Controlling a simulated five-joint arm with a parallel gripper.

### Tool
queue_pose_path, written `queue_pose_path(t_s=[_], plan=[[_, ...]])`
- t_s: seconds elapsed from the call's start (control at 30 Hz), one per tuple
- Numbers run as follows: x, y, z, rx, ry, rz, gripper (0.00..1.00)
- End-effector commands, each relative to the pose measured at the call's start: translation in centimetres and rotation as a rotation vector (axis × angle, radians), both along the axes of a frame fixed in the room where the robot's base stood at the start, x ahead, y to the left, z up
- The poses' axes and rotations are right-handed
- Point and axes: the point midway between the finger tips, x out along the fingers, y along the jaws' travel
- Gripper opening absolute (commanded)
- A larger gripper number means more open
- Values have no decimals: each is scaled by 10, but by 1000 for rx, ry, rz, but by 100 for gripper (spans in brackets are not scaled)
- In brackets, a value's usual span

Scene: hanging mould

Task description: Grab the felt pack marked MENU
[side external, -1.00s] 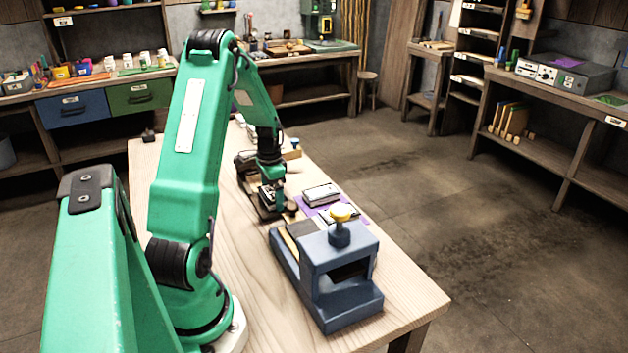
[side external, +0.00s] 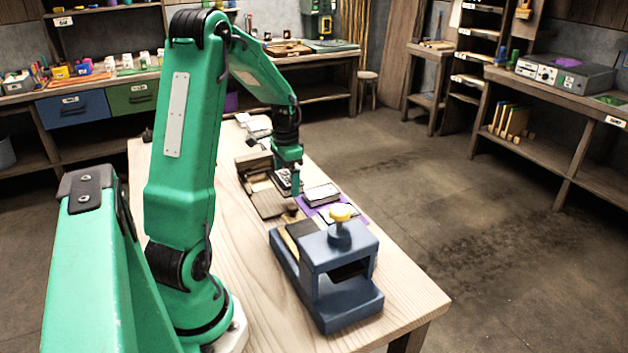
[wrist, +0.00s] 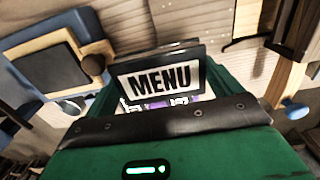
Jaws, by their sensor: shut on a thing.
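The felt pack marked MENU (wrist: 160,79) is dark-edged with a white label and bold black letters, upright and facing the wrist camera. My gripper (wrist: 158,92) is shut on it, with a green finger on either side. In the side external view, my gripper (side external: 288,172) is above the work table, near the brown wooden tray. The held pack (side external: 284,183) shows there as a small pale and dark shape, and its lettering is too small to read.
Another white-topped pack (side external: 320,194) lies on a purple mat (side external: 362,215), right of my gripper. The brown tray (side external: 266,203) lies left.

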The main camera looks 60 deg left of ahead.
Motion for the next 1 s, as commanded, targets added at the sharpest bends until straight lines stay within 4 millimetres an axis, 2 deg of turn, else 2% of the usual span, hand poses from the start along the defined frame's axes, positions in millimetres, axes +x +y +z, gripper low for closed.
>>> queue_pose_path(t_s=[0.03,0.2,0.4,1.0], plan=[[4,-9,6,1,-1,-5,65],[12,-30,20,1,-2,-3,65],[17,-44,28,0,-1,-2,65],[18,-47,30,0,0,0,65]])
